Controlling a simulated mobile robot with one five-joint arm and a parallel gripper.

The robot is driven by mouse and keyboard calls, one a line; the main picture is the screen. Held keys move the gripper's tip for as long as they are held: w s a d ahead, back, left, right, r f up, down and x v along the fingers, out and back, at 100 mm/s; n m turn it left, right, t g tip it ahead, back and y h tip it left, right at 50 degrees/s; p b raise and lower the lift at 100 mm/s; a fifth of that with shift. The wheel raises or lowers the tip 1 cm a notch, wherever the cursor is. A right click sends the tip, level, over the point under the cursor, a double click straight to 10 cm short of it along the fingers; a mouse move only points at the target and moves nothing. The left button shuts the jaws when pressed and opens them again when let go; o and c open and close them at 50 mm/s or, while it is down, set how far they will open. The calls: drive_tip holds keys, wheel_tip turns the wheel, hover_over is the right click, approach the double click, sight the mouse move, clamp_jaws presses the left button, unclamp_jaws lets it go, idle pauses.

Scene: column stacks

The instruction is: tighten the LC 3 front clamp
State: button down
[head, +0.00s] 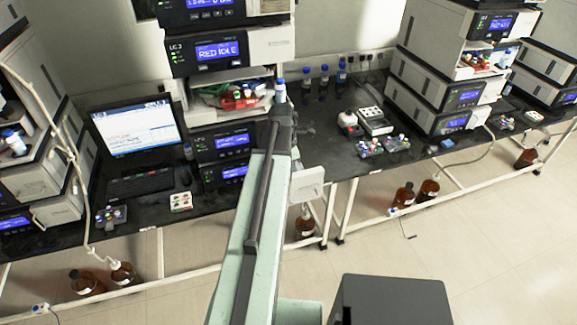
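The LC 3 stack (203,49) stands at the back, left of centre, as light grey modules with lit blue displays. Its label shows beside the upper display. An open bay (232,96) below that display holds coloured caps and tubing. I cannot pick out the front clamp; it is too small or hidden behind my arm. My arm reaches from the bottom centre up to the right side of this stack. Its dark end (284,112) covers part of the stack and bench edge. I cannot make out the gripper fingers or anything between them.
A blue-capped bottle (280,90) shows just beyond my arm's end. Several bottles and a vial tray (374,121) stand right of it. Another stack (439,84) stands further right. Brown bottles (404,196) stand under the bench.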

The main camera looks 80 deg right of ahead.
drive_tip(key=shift+s+d+f+t+y, duration=0.2)
drive_tip(key=shift+s+t+y, duration=0.1)
drive_tip(key=shift+t, duration=0.4)
drive_tip(key=shift+a, duration=0.1)
drive_tip(key=c, duration=1.3)
unclamp_jaws()
drive_tip(key=shift+r, duration=0.1)
wheel_tip(320, 180, up, 8)
drive_tip(key=p, duration=0.8)
drive_tip(key=shift+f, duration=0.2)
drive_tip(key=shift+s, duration=0.1)
